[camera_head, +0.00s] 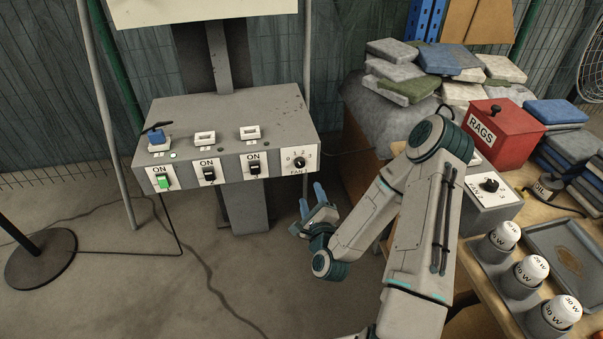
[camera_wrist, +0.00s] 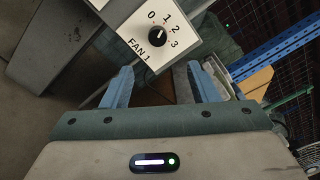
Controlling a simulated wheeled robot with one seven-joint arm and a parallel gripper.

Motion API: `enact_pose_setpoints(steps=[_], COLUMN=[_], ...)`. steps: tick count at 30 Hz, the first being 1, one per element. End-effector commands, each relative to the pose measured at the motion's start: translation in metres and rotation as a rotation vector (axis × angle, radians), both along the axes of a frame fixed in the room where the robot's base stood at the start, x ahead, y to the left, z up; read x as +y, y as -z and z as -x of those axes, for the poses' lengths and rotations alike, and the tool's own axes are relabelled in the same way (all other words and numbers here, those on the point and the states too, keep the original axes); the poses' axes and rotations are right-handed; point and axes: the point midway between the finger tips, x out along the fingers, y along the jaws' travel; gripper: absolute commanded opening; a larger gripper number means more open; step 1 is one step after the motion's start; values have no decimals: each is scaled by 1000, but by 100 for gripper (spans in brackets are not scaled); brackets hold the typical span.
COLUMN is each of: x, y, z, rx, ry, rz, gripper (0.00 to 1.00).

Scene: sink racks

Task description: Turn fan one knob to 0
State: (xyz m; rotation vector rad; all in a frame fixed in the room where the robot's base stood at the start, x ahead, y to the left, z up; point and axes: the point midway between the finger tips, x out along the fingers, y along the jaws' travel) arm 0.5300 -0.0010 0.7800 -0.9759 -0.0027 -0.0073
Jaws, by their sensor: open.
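The fan 1 knob (camera_head: 300,163) is a black round knob on a white plate at the right end of the grey control box's front. The plate is marked 0, 1, 2, 3 and FAN 1. In the wrist view the knob (camera_wrist: 157,38) shows a small white mark that seems to point toward the 1 and 2 side; I cannot tell the exact number. My gripper (camera_head: 312,197) is open and empty, just below and right of the plate, apart from the knob. In the wrist view its two blue fingers (camera_wrist: 160,75) are spread below the knob.
The control box (camera_head: 235,115) also carries several ON switches, one lit green (camera_head: 163,180). A second knob, FAN 2 (camera_head: 489,185), sits on a box on the wooden table at right, near a red RAGS box (camera_head: 500,133) and white bulbs (camera_head: 530,270).

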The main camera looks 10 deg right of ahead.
Motion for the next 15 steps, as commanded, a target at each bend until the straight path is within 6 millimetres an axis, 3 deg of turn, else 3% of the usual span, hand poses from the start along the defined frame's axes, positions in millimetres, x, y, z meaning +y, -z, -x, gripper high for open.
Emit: enact_pose_setpoints(steps=[15], x=[-3], y=[3], z=[-15], rx=[-5], ry=[2], rz=[1], gripper=[54])
